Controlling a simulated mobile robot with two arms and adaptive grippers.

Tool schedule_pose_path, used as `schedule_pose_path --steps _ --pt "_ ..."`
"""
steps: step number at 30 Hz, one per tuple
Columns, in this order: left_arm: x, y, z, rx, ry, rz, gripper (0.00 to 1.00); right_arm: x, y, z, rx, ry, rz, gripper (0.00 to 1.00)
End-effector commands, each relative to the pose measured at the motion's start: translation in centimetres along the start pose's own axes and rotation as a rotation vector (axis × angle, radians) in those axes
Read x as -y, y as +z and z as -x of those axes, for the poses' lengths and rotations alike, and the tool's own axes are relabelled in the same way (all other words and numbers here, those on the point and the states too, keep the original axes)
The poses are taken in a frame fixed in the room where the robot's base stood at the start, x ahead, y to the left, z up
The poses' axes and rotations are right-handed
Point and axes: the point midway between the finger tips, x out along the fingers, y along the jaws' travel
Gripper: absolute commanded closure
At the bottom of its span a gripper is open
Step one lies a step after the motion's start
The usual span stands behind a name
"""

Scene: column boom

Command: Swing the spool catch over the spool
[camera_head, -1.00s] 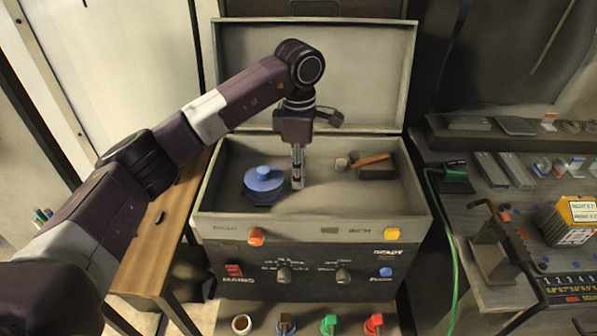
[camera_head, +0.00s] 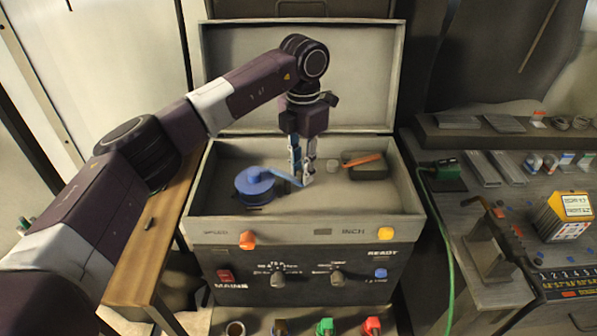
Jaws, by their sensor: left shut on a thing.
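A thin blue bar (camera_head: 287,176), which looks like the spool catch, runs from beside the spool's top to the right. Its right end is at the fingertips of my left gripper (camera_head: 302,182). The gripper points down into the box, right of the spool, and is shut on the bar. The fingers partly hide the bar's end, and where the bar pivots is unclear. My right gripper is not in view.
A small tray with an orange-handled item (camera_head: 364,160) and a small pale round piece lie right of the gripper. The box lid (camera_head: 350,75) stands open behind. A panel with knobs (camera_head: 310,275) is in front. A cluttered bench (camera_head: 480,225) is at right.

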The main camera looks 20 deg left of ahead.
Motion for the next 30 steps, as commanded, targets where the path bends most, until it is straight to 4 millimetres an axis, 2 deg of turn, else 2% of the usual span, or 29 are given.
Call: schedule_pose_path --steps 15,22,30 --pt "-1.0 1.9 0.3 0.005 0.001 0.444 1.00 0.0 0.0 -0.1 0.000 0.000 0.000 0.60" --pt "-1.4 2.3 0.2 0.006 0.001 0.565 1.00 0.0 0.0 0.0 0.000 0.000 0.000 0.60" --pt "-1.6 2.5 0.2 0.006 0.001 0.625 1.00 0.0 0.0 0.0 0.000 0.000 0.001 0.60"
